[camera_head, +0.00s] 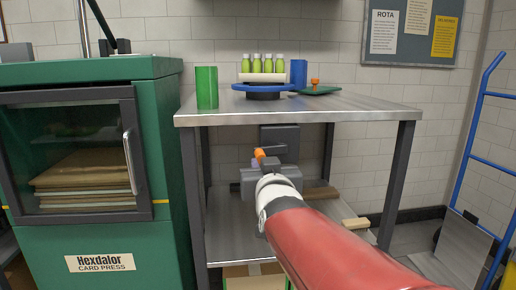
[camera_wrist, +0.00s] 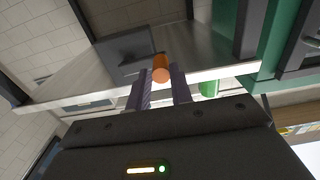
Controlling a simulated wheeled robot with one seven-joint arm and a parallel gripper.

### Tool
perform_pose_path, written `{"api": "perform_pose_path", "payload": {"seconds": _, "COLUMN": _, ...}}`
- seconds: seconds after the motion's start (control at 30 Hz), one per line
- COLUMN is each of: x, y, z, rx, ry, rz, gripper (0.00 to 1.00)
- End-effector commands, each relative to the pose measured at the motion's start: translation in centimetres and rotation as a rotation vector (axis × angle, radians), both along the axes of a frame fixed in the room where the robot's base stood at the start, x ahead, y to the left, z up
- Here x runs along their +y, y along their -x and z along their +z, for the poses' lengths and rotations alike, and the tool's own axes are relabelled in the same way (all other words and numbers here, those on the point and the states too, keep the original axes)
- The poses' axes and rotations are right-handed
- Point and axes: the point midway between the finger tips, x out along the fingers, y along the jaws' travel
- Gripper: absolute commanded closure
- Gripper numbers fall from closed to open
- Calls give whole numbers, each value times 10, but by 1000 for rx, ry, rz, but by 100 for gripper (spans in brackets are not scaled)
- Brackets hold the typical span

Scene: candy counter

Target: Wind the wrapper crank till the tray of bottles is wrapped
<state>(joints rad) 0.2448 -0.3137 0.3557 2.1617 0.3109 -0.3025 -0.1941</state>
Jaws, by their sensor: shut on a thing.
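Several green bottles (camera_head: 263,63) stand upright in a pale tray (camera_head: 263,78) on a blue turntable (camera_head: 262,87) on the steel table. I cannot make out any film around them. In the head view, an orange crank handle (camera_head: 259,154) shows below the table top, in front of a dark grey box (camera_head: 280,137). My gripper (camera_head: 270,166) is at the handle, partly hidden by my own arm. In the wrist view, the orange handle (camera_wrist: 161,67) sits between the two fingers of my gripper (camera_wrist: 161,84), which is shut on it.
A green block (camera_head: 207,88) and a blue block (camera_head: 299,73) flank the turntable. A green piece with an orange knob (camera_head: 315,83) lies to the right. A green card press (camera_head: 95,150) stands left, a blue hand truck (camera_head: 478,140) right. The table legs are close to my arm.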

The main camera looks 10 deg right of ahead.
Motion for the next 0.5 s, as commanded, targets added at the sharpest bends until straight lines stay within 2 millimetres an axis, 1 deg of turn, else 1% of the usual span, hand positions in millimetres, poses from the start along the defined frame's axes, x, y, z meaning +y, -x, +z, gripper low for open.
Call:
{"api": "perform_pose_path", "payload": {"seconds": 0.03, "x": -4, "y": 0, "z": -12, "rx": 4, "ry": -3, "rz": -5, "gripper": 85}}
{"api": "perform_pose_path", "payload": {"seconds": 0.33, "x": -5, "y": 0, "z": -10, "rx": 2, "ry": -4, "rz": -7, "gripper": 86}}
{"api": "perform_pose_path", "payload": {"seconds": 0.43, "x": -7, "y": 0, "z": -14, "rx": 1, "ry": -5, "rz": -8, "gripper": 85}}
{"api": "perform_pose_path", "payload": {"seconds": 0.5, "x": -11, "y": -1, "z": -20, "rx": 0, "ry": -4, "rz": -9, "gripper": 83}}
